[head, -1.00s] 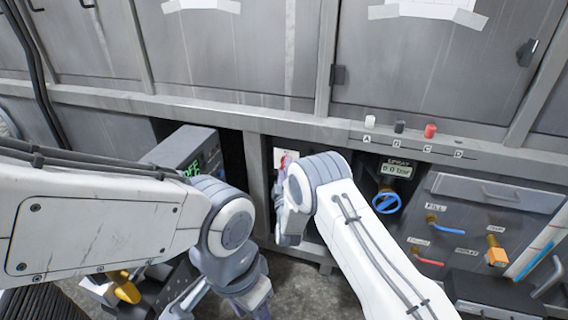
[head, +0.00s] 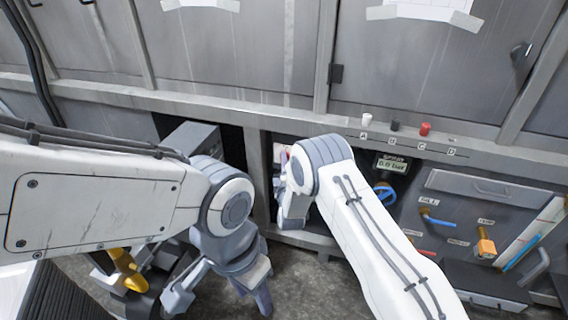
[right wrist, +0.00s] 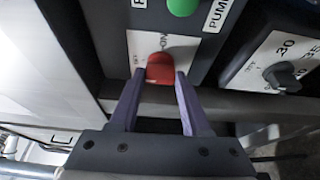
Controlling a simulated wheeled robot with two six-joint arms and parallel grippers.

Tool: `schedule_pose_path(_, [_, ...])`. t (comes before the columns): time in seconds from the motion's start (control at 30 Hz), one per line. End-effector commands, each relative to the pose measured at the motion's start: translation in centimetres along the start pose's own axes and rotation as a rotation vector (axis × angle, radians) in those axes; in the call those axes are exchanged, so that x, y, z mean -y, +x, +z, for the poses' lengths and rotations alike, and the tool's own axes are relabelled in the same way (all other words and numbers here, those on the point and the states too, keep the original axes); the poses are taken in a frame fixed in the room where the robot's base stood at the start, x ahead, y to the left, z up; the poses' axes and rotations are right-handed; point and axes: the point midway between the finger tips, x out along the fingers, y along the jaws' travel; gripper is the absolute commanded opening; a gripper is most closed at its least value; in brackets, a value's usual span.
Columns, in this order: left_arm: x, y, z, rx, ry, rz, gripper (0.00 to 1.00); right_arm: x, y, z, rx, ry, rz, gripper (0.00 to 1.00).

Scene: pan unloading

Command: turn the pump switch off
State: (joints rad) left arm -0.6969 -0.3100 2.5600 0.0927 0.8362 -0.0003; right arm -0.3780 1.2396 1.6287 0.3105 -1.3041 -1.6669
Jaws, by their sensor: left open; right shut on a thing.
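The pump switch (right wrist: 160,67) is a red knob on a white label plate (right wrist: 146,45) in the right wrist view. "ON" is partly readable at the label's upper right; the left-hand word is too small to read surely. My right gripper (right wrist: 160,80) is shut on the red knob, one finger on each side. I cannot tell which way the knob points. A round green lamp or button (right wrist: 184,4) sits above, beside a "PUMP" label (right wrist: 219,14). In the head view, my right arm hides the switch. My left gripper (head: 218,296) is open and empty, low over the floor.
A dial marked 30 and 35 (right wrist: 285,75) is right of the switch in the right wrist view. In the head view, a spray display (head: 391,165), a blue valve wheel (head: 384,194) and a lever panel (head: 460,215) lie right of my right arm. Cabinet doors stand above.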

Motion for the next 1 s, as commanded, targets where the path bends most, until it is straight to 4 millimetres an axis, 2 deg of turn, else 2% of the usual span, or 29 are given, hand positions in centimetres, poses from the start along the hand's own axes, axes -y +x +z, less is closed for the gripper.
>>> schedule_pose_path(0.27, [0.0,0.0,0.0,0.0,0.0,0.0,0.5,0.1,0.0,0.0,0.001,-0.003,-0.003,0.0])
schedule_pose_path(0.3, [0.0,0.0,0.0,0.0,0.0,0.0,0.5,0.1,0.0,0.0,0.001,-0.004,-0.003,0.63])
schedule_pose_path(0.33, [0.0,0.0,0.0,0.0,0.0,0.0,0.5,0.1,0.0,0.0,0.001,-0.003,-0.003,0.74])
schedule_pose_path(0.37, [0.0,0.0,0.0,0.0,0.0,0.0,0.5,0.1,0.0,0.0,0.001,-0.003,-0.003,0.78])
schedule_pose_path(0.73, [0.0,-0.2,0.0,0.0,0.0,0.0,0.5,0.0,-0.4,0.0,0.0,-0.001,-0.002,0.78])
schedule_pose_path(0.87, [-0.1,-0.8,0.0,0.0,0.0,0.0,0.5,-0.1,-2.2,-0.1,-0.001,-0.002,-0.004,0.78])
schedule_pose_path(1.0, [-0.1,-1.5,-0.1,0.0,0.0,0.0,0.5,-0.1,-5.1,-0.1,-0.001,-0.003,-0.005,0.78])
